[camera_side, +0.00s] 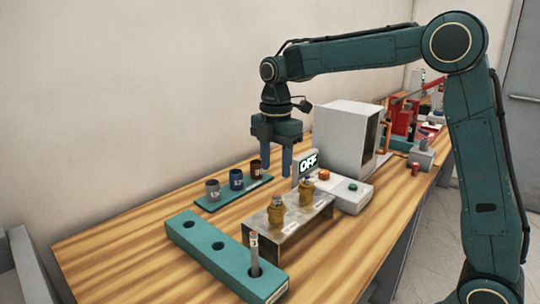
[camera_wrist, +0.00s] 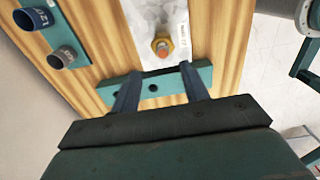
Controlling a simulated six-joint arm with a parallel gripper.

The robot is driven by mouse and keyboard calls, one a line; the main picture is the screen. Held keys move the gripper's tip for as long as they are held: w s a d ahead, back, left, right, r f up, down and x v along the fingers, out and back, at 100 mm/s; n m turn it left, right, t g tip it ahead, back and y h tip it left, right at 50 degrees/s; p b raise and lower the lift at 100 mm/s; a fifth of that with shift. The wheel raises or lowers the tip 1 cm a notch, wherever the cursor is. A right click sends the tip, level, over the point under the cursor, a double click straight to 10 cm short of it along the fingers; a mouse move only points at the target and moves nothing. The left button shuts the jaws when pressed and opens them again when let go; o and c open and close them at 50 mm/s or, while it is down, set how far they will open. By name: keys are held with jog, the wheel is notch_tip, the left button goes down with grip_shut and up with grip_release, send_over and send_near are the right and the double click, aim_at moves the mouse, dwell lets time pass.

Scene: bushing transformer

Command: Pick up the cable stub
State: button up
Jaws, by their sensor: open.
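The cable stub (camera_side: 254,256) looks like a slim grey rod with a label near its top. It stands upright in a hole at the near right end of a long teal holder (camera_side: 212,254) in the side view. My gripper (camera_side: 277,168) is open and empty, pointing down, well above the table and beyond the stub. In the wrist view my two fingers (camera_wrist: 161,72) are spread, with part of a teal holder (camera_wrist: 172,84) with holes showing between and beyond them. I cannot make out the stub in the wrist view.
A metal stand (camera_side: 284,232) with two brass fittings (camera_side: 276,212) is beside the holder. The table's near left is clear.

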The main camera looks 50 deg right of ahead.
aim_at(277, 194)
jog(key=shift+f, duration=1)
jog(key=shift+s+f, duration=0.15)
jog(key=shift+f, duration=1.15)
jog(key=shift+s+f, duration=0.1)
jog(key=shift+f, duration=1.15)
jog(key=shift+c, duration=0.5)
grip_shut()
